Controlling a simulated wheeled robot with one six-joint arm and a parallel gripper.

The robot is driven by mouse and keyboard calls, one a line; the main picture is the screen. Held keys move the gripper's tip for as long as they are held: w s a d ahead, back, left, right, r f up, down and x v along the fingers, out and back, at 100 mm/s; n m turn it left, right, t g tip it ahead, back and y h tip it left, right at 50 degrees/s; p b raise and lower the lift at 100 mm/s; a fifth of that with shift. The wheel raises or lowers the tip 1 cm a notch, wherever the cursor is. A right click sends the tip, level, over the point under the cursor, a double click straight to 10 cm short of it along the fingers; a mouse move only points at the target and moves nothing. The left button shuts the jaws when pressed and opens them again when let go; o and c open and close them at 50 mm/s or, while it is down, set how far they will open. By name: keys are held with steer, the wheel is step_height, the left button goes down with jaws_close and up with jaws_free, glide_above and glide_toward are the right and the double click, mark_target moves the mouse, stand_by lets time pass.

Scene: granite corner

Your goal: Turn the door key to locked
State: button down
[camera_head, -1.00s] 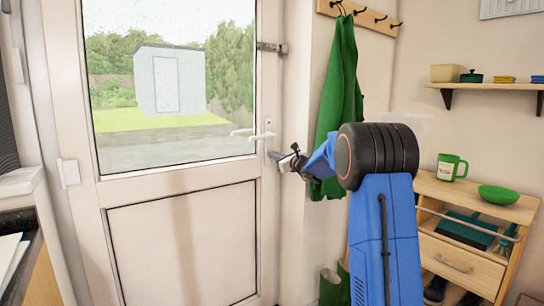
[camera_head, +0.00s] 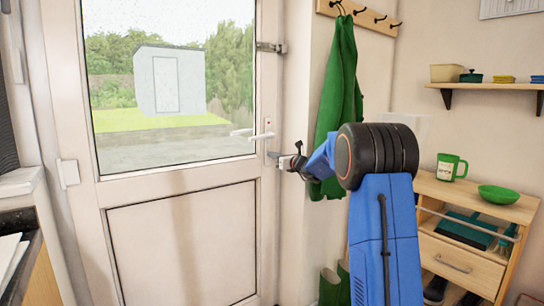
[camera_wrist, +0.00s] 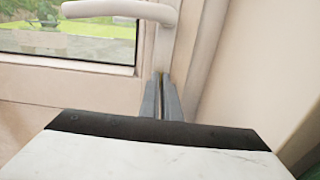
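The white door (camera_head: 180,240) stands closed, with a white lever handle (camera_head: 262,136) at its right edge. The handle also shows at the top of the wrist view (camera_wrist: 118,9). My gripper (camera_head: 272,156) is at the lock just below the handle. In the wrist view its two grey fingers (camera_wrist: 160,98) point at the door plate and are nearly together, with a thin gap. A small brassy bit shows between their tips; it looks like the door key, otherwise hidden by the fingers. I cannot read the key's angle.
A green coat (camera_head: 340,100) hangs from the hook rail right of the door, close behind my wrist. A wooden cabinet (camera_head: 465,190) with a green mug (camera_head: 450,167) and a green bowl (camera_head: 498,194) stands at the right. Green boots (camera_head: 332,285) are on the floor.

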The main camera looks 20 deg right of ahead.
steer(key=c, duration=2)
jaws_free()
steer(key=shift+a+r, duration=0.15)
steer(key=shift+s, duration=0.15)
steer(key=v, duration=1.7)
steer(key=shift+s, duration=0.1)
